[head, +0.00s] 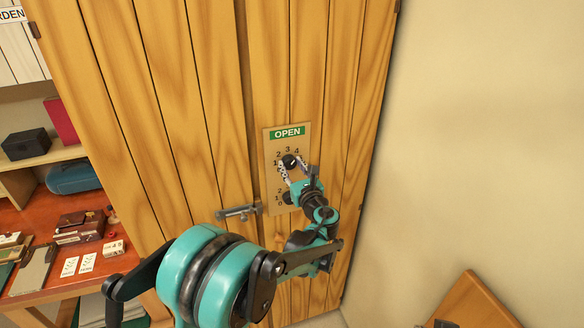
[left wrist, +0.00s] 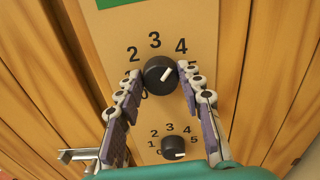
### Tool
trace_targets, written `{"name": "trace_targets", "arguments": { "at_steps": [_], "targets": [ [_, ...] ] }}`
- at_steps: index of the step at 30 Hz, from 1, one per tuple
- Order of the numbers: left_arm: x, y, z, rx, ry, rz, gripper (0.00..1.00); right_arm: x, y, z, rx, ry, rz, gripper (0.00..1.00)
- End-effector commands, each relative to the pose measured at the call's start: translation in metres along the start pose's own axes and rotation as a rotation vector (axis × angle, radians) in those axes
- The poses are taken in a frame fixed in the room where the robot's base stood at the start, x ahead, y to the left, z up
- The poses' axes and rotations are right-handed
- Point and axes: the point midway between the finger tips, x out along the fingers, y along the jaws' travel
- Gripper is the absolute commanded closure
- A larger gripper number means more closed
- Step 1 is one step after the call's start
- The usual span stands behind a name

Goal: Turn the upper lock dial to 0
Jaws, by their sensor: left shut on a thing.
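The upper lock dial (head: 290,161) is a black knob on a tan plate on the wooden door. In the left wrist view this upper dial (left wrist: 158,76) has a white pointer mark aimed up and right, roughly toward the 4. My left gripper (head: 291,168) is shut on the upper dial, with one fingertip on each side of the knob, as the left wrist view (left wrist: 160,80) shows. My right gripper is not in view.
A lower dial (left wrist: 174,148) sits just below, between the fingers in the picture. A green OPEN sign (head: 287,133) tops the plate. A red-brown bench (head: 120,265) with small items stands left; bare wall is right.

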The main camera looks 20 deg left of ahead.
Motion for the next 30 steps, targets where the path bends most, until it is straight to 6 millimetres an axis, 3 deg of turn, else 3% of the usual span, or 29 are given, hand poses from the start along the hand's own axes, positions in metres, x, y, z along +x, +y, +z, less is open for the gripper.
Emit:
{"name": "trace_targets", "arguments": {
  "at_steps": [30],
  "targets": [
    [0.000, 0.004, -0.003, -0.893, 0.000, 0.000, 0.92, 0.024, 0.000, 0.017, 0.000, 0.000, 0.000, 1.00]
  ]
}}
